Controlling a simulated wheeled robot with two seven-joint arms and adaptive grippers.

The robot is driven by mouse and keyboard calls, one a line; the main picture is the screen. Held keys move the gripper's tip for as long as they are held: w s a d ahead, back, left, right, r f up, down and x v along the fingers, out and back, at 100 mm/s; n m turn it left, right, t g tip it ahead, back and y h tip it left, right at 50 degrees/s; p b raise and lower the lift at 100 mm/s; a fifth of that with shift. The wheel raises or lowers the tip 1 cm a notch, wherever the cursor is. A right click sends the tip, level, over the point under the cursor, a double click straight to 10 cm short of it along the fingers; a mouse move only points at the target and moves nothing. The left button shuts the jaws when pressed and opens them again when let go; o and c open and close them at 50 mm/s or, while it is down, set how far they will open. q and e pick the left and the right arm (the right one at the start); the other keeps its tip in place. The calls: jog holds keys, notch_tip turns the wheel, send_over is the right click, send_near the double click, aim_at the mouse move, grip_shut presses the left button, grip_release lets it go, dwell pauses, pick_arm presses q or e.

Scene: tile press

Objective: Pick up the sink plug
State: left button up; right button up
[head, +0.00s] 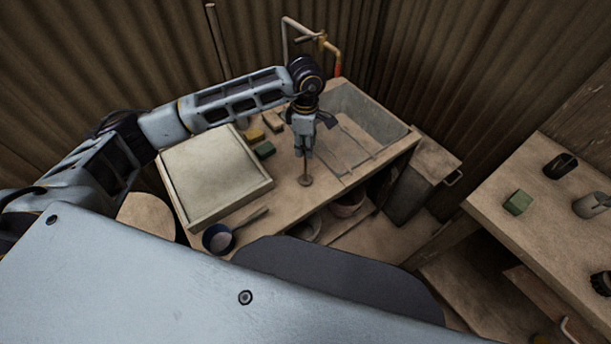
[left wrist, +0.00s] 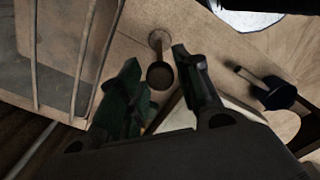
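The sink plug (head: 305,181) has a small brown disc at its foot and a thin upright stem. It appears to stand on the worktop near its front edge. In the left wrist view the plug (left wrist: 160,75) shows as a dark round end, with the stem and a paler disc behind it. My left gripper (head: 304,150) points down over the plug. Its fingers (left wrist: 160,62) are open on both sides of the plug's upper end, with gaps visible. My right gripper is in neither view.
Thin rods lie right of the plug. A second table (head: 545,225) stands at the right.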

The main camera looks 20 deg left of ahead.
aim_at(305, 165)
pick_arm(q)
jog(key=shift+f, duration=0.5)
notch_tip(305, 165, down, 3)
jog(key=shift+r, duration=0.1)
jog(key=shift+f, duration=0.55)
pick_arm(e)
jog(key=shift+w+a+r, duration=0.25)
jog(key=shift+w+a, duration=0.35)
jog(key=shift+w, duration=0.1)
pick_arm(q)
jog(key=shift+c, duration=0.3)
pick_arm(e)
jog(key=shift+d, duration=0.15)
pick_arm(q)
grip_shut()
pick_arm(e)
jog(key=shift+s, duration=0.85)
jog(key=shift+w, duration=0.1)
